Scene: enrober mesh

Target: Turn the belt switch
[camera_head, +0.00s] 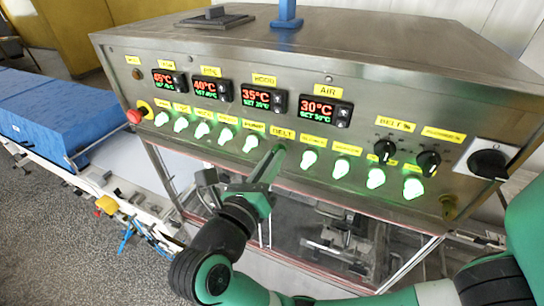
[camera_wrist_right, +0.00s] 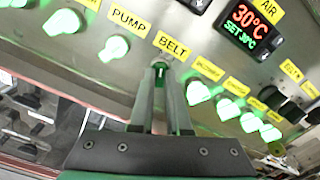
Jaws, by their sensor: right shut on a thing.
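The belt switch (camera_wrist_right: 161,66) sits under the yellow BELT label (camera_wrist_right: 172,46) on the steel control panel (camera_head: 230,75). My right gripper (camera_head: 276,155) reaches up to it from below, its fingers pointing at the panel. In the right wrist view, the two fingertips of my right gripper (camera_wrist_right: 160,72) are shut on the belt switch, one on each side. The fingers hide most of the switch, so its turned position cannot be told. In the head view the switch is largely covered by the fingertips. My left gripper is not in view.
Lit green switches flank it, with the PUMP switch (camera_wrist_right: 113,48) to the left and another lit switch (camera_head: 309,158) to the right. A red emergency button (camera_head: 134,116) and two black knobs (camera_head: 428,162) are further off. Temperature displays (camera_head: 264,99) sit above.

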